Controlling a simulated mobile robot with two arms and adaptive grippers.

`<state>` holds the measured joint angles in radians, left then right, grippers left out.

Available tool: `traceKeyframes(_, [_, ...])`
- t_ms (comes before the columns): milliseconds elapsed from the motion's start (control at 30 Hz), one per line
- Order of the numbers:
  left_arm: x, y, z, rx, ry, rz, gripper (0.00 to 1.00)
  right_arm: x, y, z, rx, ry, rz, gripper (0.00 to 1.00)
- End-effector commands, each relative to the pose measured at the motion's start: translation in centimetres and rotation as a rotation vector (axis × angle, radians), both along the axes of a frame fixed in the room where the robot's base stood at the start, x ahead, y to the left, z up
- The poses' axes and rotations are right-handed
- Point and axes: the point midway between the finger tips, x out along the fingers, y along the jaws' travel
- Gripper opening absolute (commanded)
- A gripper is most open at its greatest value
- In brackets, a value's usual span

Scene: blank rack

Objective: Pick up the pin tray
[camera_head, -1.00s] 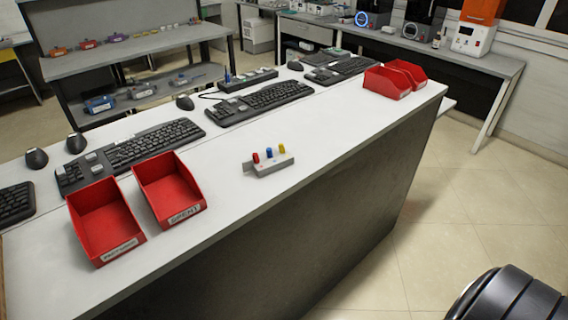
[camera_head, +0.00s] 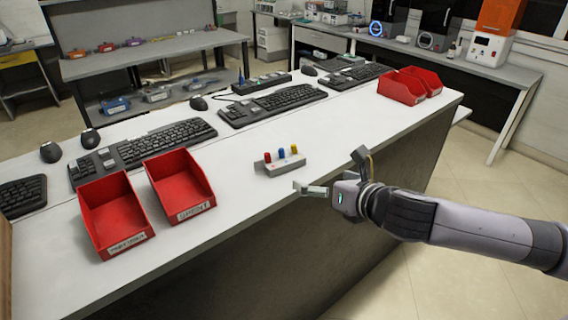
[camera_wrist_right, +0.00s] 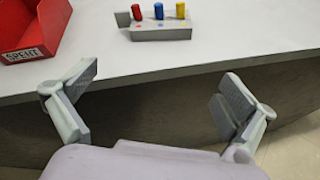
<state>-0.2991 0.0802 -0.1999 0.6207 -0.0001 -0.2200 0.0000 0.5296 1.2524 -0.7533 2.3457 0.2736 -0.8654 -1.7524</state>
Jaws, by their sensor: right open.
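The pin tray (camera_head: 284,166) is a small grey block with a red, a blue and a yellow pin standing in it. It sits on the white table near its front edge. It also shows at the top of the right wrist view (camera_wrist_right: 160,33), beyond the fingers. My right gripper (camera_head: 336,172) is open and empty, just off the table's front edge, to the right of the tray and apart from it. Its two spread fingers (camera_wrist_right: 152,105) show in the right wrist view, with the table edge behind them. My left gripper is not in view.
Two red bins stand left of the tray, one nearer it (camera_head: 180,185) labelled SPENT and another (camera_head: 115,215). Keyboards (camera_head: 272,104) and mice line the back of the table (camera_head: 235,205). More red bins (camera_head: 402,88) stand at the far right end. The tabletop around the tray is clear.

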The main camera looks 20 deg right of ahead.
Motion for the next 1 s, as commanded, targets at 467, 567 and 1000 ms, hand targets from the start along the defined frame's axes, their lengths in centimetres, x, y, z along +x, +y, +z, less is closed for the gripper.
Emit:
traceKeyframes(467, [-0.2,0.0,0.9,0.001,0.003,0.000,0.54,2.2,0.1,1.3,-0.246,-0.072,0.106,1.00])
traceKeyframes(567, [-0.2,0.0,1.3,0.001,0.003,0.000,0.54,4.2,0.5,0.5,-0.246,-0.072,0.107,1.00])
traceKeyframes(1000, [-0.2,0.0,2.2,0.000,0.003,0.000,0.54,9.4,1.5,-2.0,-0.249,-0.072,0.106,1.00])
